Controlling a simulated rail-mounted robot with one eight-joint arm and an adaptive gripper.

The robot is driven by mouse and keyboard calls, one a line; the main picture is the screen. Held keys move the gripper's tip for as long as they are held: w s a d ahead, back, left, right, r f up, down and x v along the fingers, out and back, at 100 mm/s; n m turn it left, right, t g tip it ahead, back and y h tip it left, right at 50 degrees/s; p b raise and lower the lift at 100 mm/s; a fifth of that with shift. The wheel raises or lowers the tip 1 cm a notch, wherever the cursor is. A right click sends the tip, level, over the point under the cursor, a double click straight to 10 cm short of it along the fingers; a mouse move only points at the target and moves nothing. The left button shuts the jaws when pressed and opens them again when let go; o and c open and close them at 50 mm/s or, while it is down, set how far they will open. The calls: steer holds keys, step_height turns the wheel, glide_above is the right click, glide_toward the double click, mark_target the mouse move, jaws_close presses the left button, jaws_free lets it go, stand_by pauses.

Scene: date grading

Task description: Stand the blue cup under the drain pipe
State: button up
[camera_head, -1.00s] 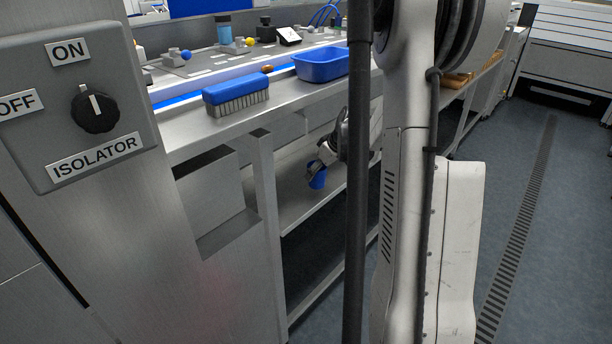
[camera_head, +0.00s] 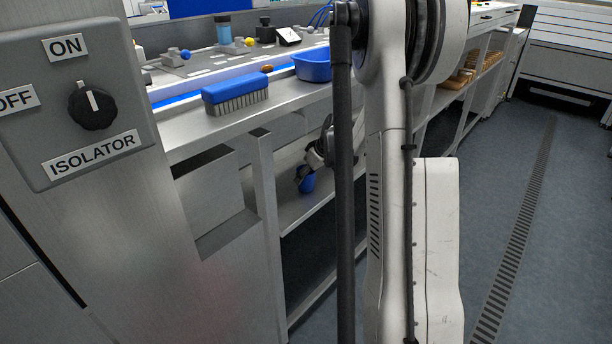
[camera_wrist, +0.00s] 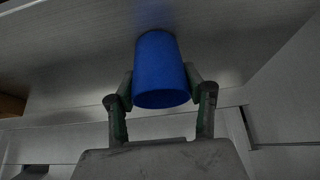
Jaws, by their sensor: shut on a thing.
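The blue cup (camera_wrist: 162,72) is between the two fingers of my gripper (camera_wrist: 160,90) in the wrist view, one finger against each side. In the head view the cup (camera_head: 307,184) shows small, at the lower shelf (camera_head: 290,212) under the bench, with my gripper (camera_head: 302,175) beside it. My arm hides part of that space. I cannot tell whether the cup touches the shelf or is just above it. I cannot make out the drain pipe in either view.
A steel box (camera_head: 208,195) and a bench leg (camera_head: 265,195) stand left of the cup. The bench top (camera_head: 200,128) above carries a blue brush (camera_head: 235,92) and a blue tub (camera_head: 312,66). A brown thing (camera_wrist: 11,105) shows at the wrist view's left edge.

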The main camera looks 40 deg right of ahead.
steer(key=shift+f, duration=0.2)
steer(key=o, duration=1)
steer(key=shift+r, duration=0.15)
steer(key=shift+r, duration=0.25)
steer(key=p+v, duration=0.1)
steer(key=v, duration=1)
steer(key=shift+s+d+r, duration=0.1)
steer(key=shift+s+r, duration=0.15)
steer(key=shift+r, duration=0.05)
